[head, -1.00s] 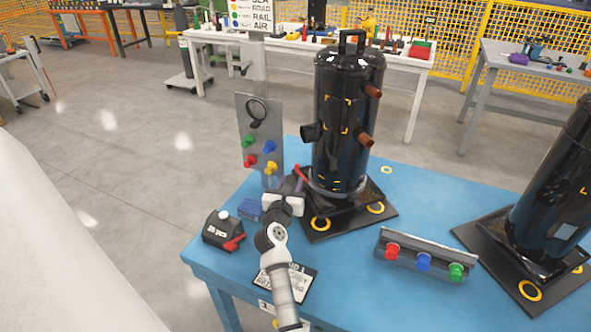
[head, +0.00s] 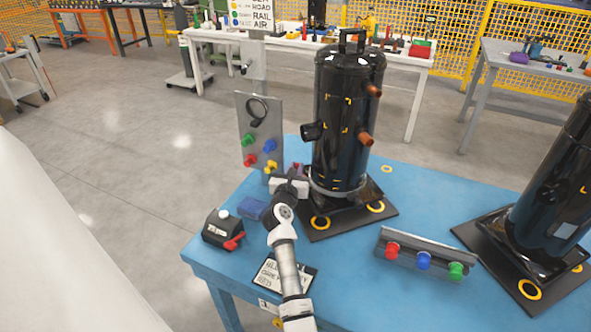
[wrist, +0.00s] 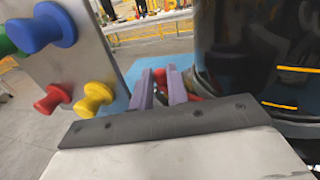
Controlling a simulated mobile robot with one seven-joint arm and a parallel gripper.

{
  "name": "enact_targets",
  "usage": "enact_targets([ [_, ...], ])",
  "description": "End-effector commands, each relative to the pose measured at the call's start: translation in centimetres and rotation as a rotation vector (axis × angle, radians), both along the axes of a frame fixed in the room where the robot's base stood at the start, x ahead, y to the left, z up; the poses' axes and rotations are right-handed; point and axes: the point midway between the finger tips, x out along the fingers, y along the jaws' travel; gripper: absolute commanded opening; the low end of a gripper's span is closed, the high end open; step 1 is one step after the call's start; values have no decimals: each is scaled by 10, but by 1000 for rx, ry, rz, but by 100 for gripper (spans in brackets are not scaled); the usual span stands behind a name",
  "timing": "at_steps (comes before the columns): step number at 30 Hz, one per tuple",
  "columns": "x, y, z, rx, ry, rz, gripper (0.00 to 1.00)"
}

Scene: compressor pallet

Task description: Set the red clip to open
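The red clip (wrist: 188,82) shows in the wrist view just beyond and between my fingers, low beside the black compressor (wrist: 240,45); my fingers hide part of it. In the head view the clip is mostly hidden by my gripper, at the left foot of the compressor (head: 340,120). My gripper (head: 296,170) is at the clip's place, between the compressor and the grey peg panel. Its two purple fingers (wrist: 159,72) are apart with a gap between them. I cannot tell whether they touch the clip or how the clip is set.
The grey panel (head: 246,110) with green, blue, red and yellow knobs stands close on the left. A knob rail (head: 407,259) sits front right.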

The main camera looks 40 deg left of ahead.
Motion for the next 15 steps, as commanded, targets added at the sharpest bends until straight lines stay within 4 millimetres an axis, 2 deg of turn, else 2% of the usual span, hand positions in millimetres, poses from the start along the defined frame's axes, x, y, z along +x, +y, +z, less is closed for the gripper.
enact_targets([
  [2, 0, 0, 0, 0, 0, 0, 0],
  [15, -2, -1, 5, -3, 1, 51, 0],
])
